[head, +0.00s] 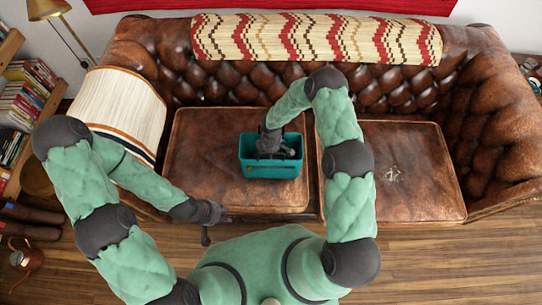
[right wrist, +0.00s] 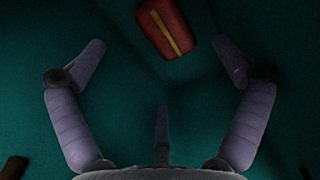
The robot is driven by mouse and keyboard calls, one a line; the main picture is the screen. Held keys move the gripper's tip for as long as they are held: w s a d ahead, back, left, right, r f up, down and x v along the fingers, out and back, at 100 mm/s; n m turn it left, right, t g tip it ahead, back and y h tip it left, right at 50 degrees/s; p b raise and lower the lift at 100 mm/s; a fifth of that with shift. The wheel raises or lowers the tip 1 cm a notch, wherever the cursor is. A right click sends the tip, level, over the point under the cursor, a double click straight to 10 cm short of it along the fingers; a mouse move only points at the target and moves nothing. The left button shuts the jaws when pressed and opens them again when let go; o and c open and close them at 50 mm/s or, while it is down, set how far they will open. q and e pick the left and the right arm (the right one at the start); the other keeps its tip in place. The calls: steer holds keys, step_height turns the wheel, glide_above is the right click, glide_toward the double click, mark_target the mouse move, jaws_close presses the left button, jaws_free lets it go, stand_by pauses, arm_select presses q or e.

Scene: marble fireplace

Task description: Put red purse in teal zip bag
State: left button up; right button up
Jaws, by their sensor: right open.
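The teal zip bag (head: 270,171) stands open at the top on the left seat cushion of the sofa. My right gripper (head: 275,152) points down into the bag, between its walls. In the right wrist view my right gripper (right wrist: 163,65) is open, with its fingers spread wide and nothing between them. The red purse (right wrist: 165,28), with a yellow stripe, lies against the teal inside of the bag beyond the fingertips, apart from them. The purse is hidden in the head view. My left gripper (head: 211,213) is low by the sofa's front edge, outside the bag; its jaws are too small to read.
The brown leather sofa (head: 390,175) has a clear right cushion and a patterned throw (head: 315,38) over its back. A striped cloth (head: 118,110) covers the left armrest. A bookshelf (head: 30,95) and a lamp (head: 48,10) stand at left. Wooden floor (head: 430,265) lies in front.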

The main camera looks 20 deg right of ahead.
steer(key=shift+r+p, duration=0.5)
steer(key=shift+r, duration=1.9)
step_height(320, 180, up, 16)
steer(key=p, duration=1)
steer(key=shift+r+p, duration=0.25)
steer(key=shift+p, duration=0.15)
